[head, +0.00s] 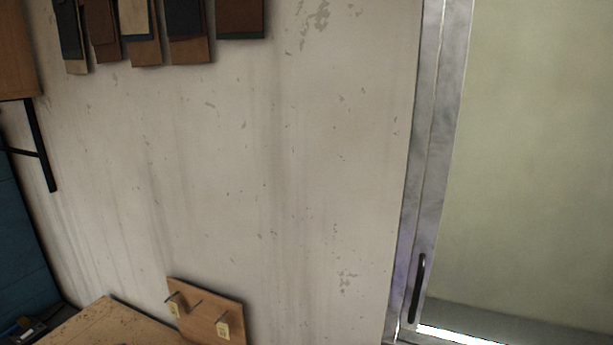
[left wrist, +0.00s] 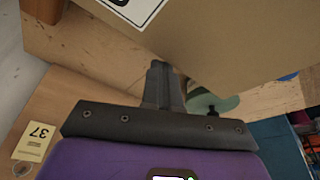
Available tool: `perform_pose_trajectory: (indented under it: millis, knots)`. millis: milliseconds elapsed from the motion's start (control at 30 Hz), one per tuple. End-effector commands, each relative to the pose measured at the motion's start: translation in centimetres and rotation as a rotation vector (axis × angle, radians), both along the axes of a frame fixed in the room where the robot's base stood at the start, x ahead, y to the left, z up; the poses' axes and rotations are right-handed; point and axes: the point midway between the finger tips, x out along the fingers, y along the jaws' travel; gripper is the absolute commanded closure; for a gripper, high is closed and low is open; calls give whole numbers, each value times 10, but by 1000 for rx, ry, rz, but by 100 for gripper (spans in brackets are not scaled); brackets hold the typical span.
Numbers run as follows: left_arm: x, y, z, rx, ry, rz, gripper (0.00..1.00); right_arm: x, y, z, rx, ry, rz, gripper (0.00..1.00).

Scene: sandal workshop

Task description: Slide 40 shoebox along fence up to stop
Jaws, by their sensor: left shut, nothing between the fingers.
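A brown cardboard box (left wrist: 225,40) fills the top of the left wrist view. It has a white label (left wrist: 135,8) with a black mark, cut off by the picture edge, so I cannot read its number. My left gripper (left wrist: 160,72) is shut and empty, its fingertips at the lower side of the box. I cannot tell whether they touch it. The fence and stop cannot be made out for sure. The head view faces a wall and shows neither gripper nor the box.
A wooden surface (left wrist: 85,45) lies beside the box. A yellow tag marked 37 (left wrist: 33,141) is at the left. A wooden board with pegs and tags (head: 207,312) stands by the wall (head: 280,170). A metal-framed door (head: 425,150) is at right.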

Motion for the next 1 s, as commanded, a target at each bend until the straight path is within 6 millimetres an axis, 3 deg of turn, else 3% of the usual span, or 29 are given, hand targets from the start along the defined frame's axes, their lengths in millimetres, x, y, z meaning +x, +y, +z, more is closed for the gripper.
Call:
perform_pose_trajectory:
  millis: [1000]
  knots:
    - [-19, 8, 0, 0, 1, 1, 100, 0, 0, -5, 0, 0, 0, 53]
